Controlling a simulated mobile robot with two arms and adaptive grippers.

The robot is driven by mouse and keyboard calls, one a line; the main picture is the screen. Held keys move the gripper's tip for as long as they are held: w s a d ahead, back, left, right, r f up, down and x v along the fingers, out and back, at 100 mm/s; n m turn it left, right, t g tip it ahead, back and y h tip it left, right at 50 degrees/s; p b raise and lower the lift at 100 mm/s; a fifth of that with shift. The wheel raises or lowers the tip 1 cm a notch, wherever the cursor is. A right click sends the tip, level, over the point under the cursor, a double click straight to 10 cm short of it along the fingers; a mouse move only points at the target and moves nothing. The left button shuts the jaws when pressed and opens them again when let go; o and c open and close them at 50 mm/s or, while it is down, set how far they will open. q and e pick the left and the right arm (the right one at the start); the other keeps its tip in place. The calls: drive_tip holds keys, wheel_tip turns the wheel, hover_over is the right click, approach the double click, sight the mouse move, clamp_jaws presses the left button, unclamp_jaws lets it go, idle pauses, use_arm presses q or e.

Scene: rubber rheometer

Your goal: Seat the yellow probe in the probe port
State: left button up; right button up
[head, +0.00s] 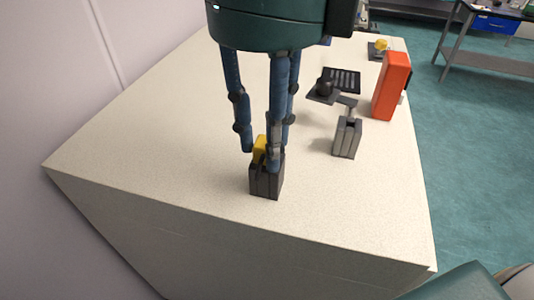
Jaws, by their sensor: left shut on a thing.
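My left gripper (262,155) comes down from the top with blue jointed fingers and is shut on the yellow probe (260,147). The fingers hide much of the probe; only a yellow part shows between them. The probe is at the top of a dark grey slotted block (266,183) near the front edge of the table. I cannot tell whether its lower end sits inside that block. A lighter grey slotted block (346,140) stands to the right. I cannot tell which part is the probe port. My right gripper is not in view.
An orange upright box (390,86) stands at the table's right edge. A black ridged panel (342,79) and a dark fixture lie behind the grey block. A small yellow piece (381,44) sits on a dark base at the back. The pale tabletop (150,130) is clear on the left.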

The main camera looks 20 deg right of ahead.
use_arm(q)
wheel_tip(320, 180, up, 2)
drive_tip(key=shift+r+p, duration=0.1)
drive_tip(key=shift+p, duration=0.6)
drive_tip(key=shift+r+p, duration=1.05)
drive_tip(key=shift+r, duration=0.35)
drive_tip(key=shift+r+p, duration=1)
drive_tip(key=shift+r, duration=0.4)
